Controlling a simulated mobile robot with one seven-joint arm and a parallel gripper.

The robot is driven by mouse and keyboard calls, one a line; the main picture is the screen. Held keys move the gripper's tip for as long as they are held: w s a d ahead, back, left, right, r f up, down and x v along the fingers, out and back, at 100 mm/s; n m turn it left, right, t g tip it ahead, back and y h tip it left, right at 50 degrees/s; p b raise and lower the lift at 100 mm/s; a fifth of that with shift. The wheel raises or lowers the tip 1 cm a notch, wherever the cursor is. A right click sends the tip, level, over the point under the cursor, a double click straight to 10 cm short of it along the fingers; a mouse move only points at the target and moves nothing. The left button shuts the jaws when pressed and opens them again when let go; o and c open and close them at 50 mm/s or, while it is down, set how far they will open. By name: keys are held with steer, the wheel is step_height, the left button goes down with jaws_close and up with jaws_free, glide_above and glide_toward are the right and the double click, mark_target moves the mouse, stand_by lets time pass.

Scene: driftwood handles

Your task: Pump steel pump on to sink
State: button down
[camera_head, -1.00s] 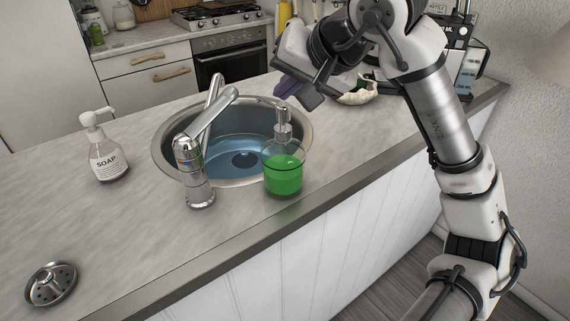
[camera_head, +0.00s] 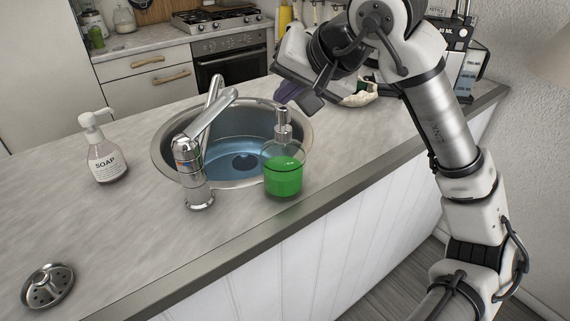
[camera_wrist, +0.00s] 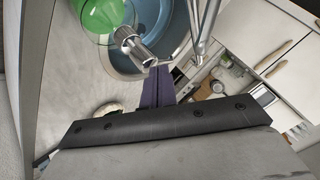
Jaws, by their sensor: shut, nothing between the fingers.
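The steel pump (camera_head: 283,124) tops a clear round bottle of green soap (camera_head: 284,176) standing upright on the counter, at the right front edge of the sink (camera_head: 160,160). In the wrist view the pump head (camera_wrist: 130,42) and the green liquid (camera_wrist: 97,15) show at upper left. My gripper (camera_head: 298,98) hangs above and slightly right of the pump, behind it as seen from the head camera.
A chrome faucet (camera_head: 190,160) stands left of the green bottle. A white-topped soap bottle (camera_head: 107,155) is farther left, and a steel strainer (camera_head: 48,287) lies at the front left. A pale bowl (camera_head: 362,94) sits behind my gripper. The left counter is mostly clear.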

steer(key=shift+f+b, duration=0.45)
steer(key=shift+f, duration=0.05)
stand_by(0.3)
steer(key=shift+r, duration=0.1)
steer(key=shift+r+p, duration=0.85)
steer(key=shift+r, duration=0.45)
step_height(320, 180, up, 6)
steer(key=p, duration=0.3)
steer(key=shift+p, duration=0.3)
stand_by(2.0)
